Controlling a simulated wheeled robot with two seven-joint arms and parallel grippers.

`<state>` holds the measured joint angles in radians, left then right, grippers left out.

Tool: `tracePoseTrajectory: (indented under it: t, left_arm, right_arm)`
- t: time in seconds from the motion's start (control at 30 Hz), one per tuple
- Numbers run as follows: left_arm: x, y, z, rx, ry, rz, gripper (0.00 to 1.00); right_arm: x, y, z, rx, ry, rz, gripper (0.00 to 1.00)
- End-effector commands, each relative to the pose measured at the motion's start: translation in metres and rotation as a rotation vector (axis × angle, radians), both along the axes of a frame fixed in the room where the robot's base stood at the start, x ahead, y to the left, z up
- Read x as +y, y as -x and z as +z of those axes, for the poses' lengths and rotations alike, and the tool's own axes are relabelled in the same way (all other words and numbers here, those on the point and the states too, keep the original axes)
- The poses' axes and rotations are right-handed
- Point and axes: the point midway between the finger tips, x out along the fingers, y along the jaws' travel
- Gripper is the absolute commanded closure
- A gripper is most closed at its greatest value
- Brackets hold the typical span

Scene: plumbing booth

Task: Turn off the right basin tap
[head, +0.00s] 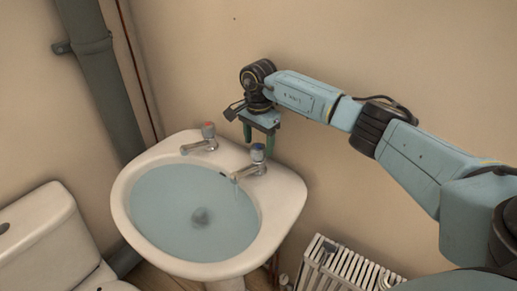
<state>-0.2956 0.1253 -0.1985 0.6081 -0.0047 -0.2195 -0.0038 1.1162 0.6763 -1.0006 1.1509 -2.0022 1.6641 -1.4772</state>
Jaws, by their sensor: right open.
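The right basin tap (252,169) has a blue-marked top and sits on the basin's back right rim. A thin stream of water seems to fall from its spout. The left basin tap (201,143) has a red-marked top. My left gripper is not in view.
A white toilet (42,235) stands at the left. A grey pipe (100,75) runs down the wall behind the basin's left side. A white radiator (345,268) stands low at the right. The wall (195,60) above the basin is bare.

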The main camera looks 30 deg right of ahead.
Motion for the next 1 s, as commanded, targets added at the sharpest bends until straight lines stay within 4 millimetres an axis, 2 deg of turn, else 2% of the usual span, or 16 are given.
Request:
tracePoseTrajectory:
  t: [0.03,0.2,0.57,0.9,1.0]
  left_arm:
    - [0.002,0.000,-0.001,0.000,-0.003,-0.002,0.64]
    - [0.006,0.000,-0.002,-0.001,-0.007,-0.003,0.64]
    - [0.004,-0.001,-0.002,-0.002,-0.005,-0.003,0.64]
    - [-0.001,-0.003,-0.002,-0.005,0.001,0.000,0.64]
    - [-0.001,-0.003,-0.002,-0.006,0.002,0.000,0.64]
  right_arm:
    - [0.000,0.000,-0.009,0.001,-0.001,0.000,0.35]
    - [0.000,0.000,-0.024,-0.001,-0.001,0.000,0.35]
    - [0.000,0.000,-0.027,-0.001,0.000,0.000,0.36]
    - [0.000,0.000,-0.027,-0.001,0.000,0.000,0.80]
    - [0.000,0.000,-0.027,-0.001,0.000,-0.002,0.80]
